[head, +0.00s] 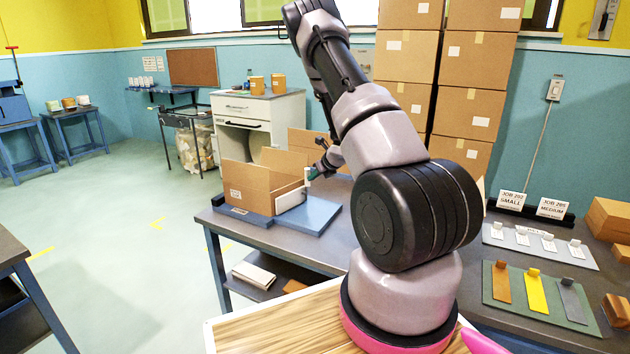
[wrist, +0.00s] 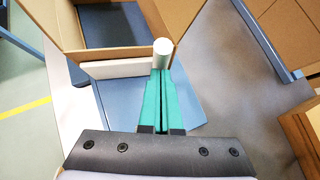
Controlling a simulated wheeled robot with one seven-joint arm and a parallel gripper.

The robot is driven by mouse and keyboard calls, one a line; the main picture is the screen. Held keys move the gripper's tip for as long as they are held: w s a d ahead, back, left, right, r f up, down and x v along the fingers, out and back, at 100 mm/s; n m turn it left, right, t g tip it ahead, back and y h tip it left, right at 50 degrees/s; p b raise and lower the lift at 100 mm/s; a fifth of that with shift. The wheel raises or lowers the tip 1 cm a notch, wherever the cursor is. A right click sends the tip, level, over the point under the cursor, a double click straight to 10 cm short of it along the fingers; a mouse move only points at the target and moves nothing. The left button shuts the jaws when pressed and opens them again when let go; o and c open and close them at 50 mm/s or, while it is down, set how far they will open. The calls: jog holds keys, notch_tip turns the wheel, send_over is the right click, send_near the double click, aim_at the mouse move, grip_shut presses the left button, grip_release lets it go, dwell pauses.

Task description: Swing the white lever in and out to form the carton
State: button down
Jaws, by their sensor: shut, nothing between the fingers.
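An open-topped brown carton (head: 246,184) stands with flaps up on the blue forming fixture (head: 312,216); it also shows in the wrist view (wrist: 108,33). The white lever shows as a flat white panel (head: 290,200) at the carton's near right side. In the wrist view the lever has a white bar (wrist: 115,68) and a round white upright handle (wrist: 163,47). My gripper (head: 311,173) is beside the lever at the carton's right. In the wrist view its teal fingers (wrist: 162,75) are shut and empty, tips right by the handle. I cannot tell whether they touch it.
The fixture sits on a grey bench (head: 330,255). Stacked cartons (head: 470,90) rise behind my arm. Job signs (head: 512,200), a grey tag board (head: 540,246) and a green mat with coloured samples (head: 537,295) lie at the right. The floor left of the bench is clear.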

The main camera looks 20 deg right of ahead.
jog(key=w+n+y, duration=0.1)
jog(key=w+n, duration=0.1)
jog(key=w+n+g+y, duration=0.1)
jog(key=w, duration=0.2)
jog(key=shift+w+a+r+n+y, duration=0.1)
jog(key=shift+w+a+n+y, duration=0.15)
jog(key=shift+n+y, duration=0.15)
